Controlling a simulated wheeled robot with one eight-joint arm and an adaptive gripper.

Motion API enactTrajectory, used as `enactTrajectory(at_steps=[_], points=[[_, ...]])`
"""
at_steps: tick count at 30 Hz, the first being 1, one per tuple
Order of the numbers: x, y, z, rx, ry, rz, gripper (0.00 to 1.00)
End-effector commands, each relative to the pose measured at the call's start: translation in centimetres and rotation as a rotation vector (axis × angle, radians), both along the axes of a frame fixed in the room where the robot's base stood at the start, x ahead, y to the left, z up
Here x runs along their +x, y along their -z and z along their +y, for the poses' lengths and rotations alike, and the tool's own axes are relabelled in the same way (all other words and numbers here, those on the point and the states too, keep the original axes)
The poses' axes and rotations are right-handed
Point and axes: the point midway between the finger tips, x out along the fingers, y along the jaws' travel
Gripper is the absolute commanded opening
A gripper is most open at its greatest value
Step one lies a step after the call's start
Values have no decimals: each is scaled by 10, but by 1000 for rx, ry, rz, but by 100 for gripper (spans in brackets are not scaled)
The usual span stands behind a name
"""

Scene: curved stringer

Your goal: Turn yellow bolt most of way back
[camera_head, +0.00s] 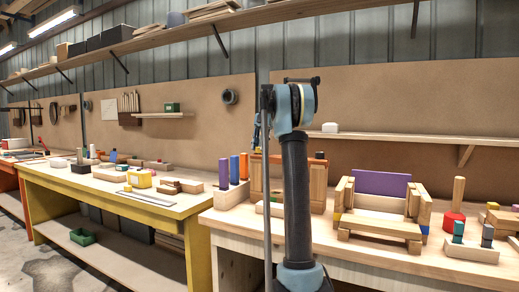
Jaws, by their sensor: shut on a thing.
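I cannot make out a yellow bolt for certain. My arm (296,175) rises through the middle of the view and hides part of the wooden workbench behind it. My gripper is not visible; a small blue and black part of my arm shows just left of the upright link. Behind the arm stands a wooden frame-like piece (317,185), partly hidden. Right of it is a wooden assembly (380,228) with a purple panel (381,183) and a little yellow low at its left. A small yellow piece (492,205) lies at the far right.
A wooden block (231,196) with purple, blue and orange cylinders stands left of the arm. A red round base with a wooden peg (454,217) stands right. A yellow-framed bench (110,199) carries several parts and a yellow block (139,179). A shelf (420,138) runs above.

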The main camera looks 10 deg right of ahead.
Motion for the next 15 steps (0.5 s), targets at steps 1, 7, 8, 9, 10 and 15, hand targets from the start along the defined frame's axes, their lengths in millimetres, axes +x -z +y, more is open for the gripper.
enactTrajectory(at_steps=[1, 7, 8, 9, 10, 15], points=[[0, 0, 1, -1, -51, 1, 0], [1, -1, 3, -1, -271, 1, 0], [1, -2, 3, -1, -304, 1, 0], [1, -2, 3, -1, -348, 0, 0], [1, -2, 3, -1, -378, 1, 0], [1, -3, 4, -3, -504, 1, 0]])
